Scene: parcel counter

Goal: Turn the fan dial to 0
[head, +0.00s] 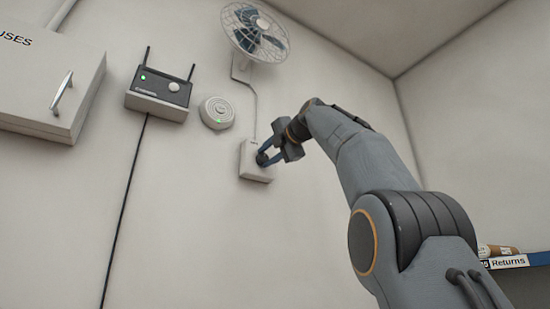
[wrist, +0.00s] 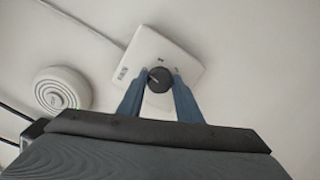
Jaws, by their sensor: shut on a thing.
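The fan dial (wrist: 158,80) is a round black knob with a pale pointer line, on a white wall plate (wrist: 178,50). In the wrist view my gripper (wrist: 160,82) has its two blue fingers closed on either side of the dial. In the head view my gripper (head: 265,157) reaches the plate (head: 255,174) from the right and mostly hides the dial. The wall fan (head: 255,32) hangs above, joined to the plate by a thin conduit. The marks on the plate are too small to read.
A round white device (head: 217,113) and a black router with two antennas (head: 160,88) are on the wall left of the plate. A fuse box (head: 45,85) is at far left. A shelf labelled Returns (head: 508,262) is at lower right. The wall below the plate is bare.

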